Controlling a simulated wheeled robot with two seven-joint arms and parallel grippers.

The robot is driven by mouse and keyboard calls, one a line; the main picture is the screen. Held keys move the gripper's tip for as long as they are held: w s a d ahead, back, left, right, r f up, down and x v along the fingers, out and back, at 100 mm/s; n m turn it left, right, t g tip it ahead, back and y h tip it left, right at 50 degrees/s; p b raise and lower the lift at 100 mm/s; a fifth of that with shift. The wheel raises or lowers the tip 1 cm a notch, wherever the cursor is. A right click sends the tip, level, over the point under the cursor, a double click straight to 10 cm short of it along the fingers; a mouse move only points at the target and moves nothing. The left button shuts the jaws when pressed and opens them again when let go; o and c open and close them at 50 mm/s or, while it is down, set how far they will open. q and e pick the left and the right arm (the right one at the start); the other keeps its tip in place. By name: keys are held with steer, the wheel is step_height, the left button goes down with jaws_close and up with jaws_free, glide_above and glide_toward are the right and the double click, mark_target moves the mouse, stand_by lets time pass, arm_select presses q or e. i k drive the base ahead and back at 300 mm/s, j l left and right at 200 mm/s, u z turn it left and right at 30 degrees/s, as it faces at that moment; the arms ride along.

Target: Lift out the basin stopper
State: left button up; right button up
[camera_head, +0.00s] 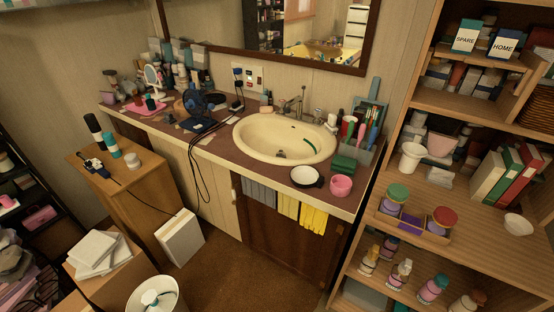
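The cream oval basin (262,146) is set in the counter along the back wall, with a metal tap (298,105) behind it. A small dark round spot (281,154) at the bottom of the bowl looks like the stopper or the drain. It is too small to tell which. A green curved strip (310,146) lies against the right inner side of the basin. Neither of my grippers shows in this view.
A black-rimmed white dish (306,177), a pink cup (341,186) and a green block (344,164) crowd the counter's front right. Black cables (197,170) hang down its front. A wooden cabinet (140,190) and white bin (154,295) flank some open brown floor (225,275).

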mark_target(280, 154)
steer(key=i+j+z, duration=0.15)
steer(key=i+j, duration=0.45)
steer(key=i+j+z, duration=0.15)
steer(key=i+j, duration=0.45)
steer(key=j, duration=0.15)
